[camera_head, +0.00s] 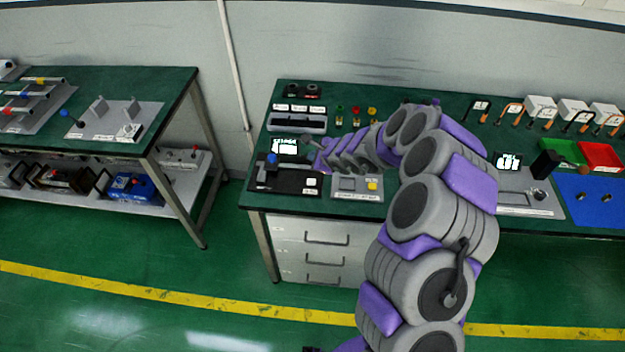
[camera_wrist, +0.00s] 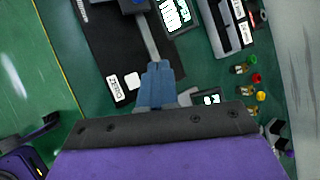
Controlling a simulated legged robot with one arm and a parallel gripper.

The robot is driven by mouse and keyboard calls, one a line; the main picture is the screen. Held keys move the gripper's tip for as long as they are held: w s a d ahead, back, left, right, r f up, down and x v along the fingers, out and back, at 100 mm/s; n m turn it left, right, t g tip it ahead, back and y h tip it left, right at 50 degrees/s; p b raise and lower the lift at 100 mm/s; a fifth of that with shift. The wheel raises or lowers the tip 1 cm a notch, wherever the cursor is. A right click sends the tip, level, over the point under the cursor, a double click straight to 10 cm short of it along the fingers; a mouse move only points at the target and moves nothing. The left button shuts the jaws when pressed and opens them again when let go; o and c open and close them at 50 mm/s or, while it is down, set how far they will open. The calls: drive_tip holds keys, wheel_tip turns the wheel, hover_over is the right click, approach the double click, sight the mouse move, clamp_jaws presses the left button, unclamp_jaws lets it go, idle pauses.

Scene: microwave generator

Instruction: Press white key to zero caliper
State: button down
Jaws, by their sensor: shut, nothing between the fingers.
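The black caliper plate (camera_head: 268,181) lies on the left front of the green bench. It carries a blue knob (camera_head: 271,158) and a grey bar (camera_wrist: 147,40). A small white key (camera_head: 312,182) sits near its right front corner. The key also shows in the wrist view (camera_wrist: 132,81), beside a printed label (camera_wrist: 118,92). My gripper (camera_wrist: 158,68) is shut and empty. In the wrist view its fingertips appear just right of the white key and over the plate's edge; contact cannot be told. A lit display (camera_head: 287,147) stands behind the plate.
A grey panel with a yellow button (camera_head: 373,185) is right of the plate. Small coloured pieces (camera_head: 355,110) and a long grey tray (camera_head: 297,122) are behind. My arm covers the bench middle. A second bench (camera_head: 180,80) stands left, across a floor gap.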

drive_tip(key=shift+a+f, duration=0.1)
drive_tip(key=shift+a, duration=0.05)
drive_tip(key=b, duration=0.5)
hover_over(312, 183)
wheel_tip(312, 183, down, 7)
drive_tip(key=shift+w+r, duration=0.1)
drive_tip(key=shift+f+b, duration=0.95)
drive_tip(key=shift+b, duration=0.1)
drive_tip(key=shift+f+b, duration=0.75)
drive_tip(key=shift+b, duration=0.65)
idle(1.4)
drive_tip(key=shift+r, duration=0.15)
drive_tip(key=shift+r+p, duration=0.6)
drive_tip(key=shift+r, duration=0.1)
